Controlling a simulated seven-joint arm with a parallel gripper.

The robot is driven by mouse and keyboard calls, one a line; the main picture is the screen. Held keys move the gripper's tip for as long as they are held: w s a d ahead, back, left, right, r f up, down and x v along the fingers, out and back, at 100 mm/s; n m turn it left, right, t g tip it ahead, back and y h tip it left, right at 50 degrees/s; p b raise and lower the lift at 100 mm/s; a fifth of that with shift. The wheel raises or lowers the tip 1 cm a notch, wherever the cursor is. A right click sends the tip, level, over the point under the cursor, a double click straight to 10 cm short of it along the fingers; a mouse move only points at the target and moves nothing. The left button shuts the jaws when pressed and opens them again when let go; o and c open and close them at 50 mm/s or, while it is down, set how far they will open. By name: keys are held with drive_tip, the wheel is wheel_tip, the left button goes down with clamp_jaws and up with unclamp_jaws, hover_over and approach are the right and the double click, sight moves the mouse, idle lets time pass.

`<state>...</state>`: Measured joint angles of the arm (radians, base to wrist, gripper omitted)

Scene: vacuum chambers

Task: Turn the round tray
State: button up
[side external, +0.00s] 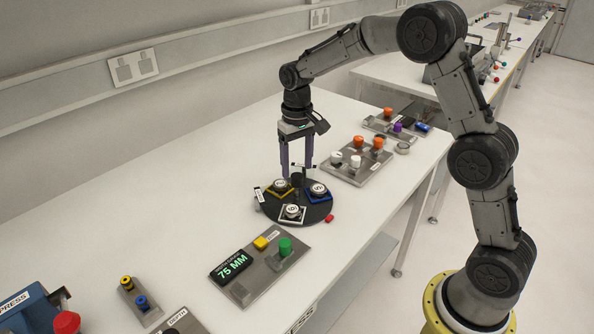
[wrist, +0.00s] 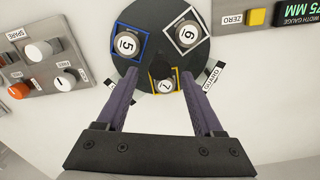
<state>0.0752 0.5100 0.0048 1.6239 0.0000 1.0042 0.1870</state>
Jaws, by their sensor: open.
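The round tray (side external: 272,209) is a flat black disc on the white bench. It carries silver round pieces in a yellow frame (side external: 280,187), a blue frame (side external: 318,191) and a white frame (side external: 292,213). In the wrist view the tray (wrist: 158,45) shows a 5 in the blue frame and a 6 in the white frame; the number in the yellow frame is hard to read. A dark post (side external: 298,181) stands near the tray's middle. My gripper (side external: 296,168) points down over the tray, open, its purple fingers apart. In the wrist view its fingertips (wrist: 161,75) straddle the yellow frame; I cannot tell whether they touch anything.
A GUARD tag (wrist: 212,78) stands at the tray's edge. A small red piece (side external: 330,218) lies beside it. A panel with orange and white knobs (side external: 352,172) is behind; a gauge panel reading 75 MM (side external: 262,262) is in front. Clear bench lies to the left.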

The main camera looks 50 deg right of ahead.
sight(297, 189)
drive_tip(key=shift+f, duration=1.2)
clamp_jaws()
idle(0.6)
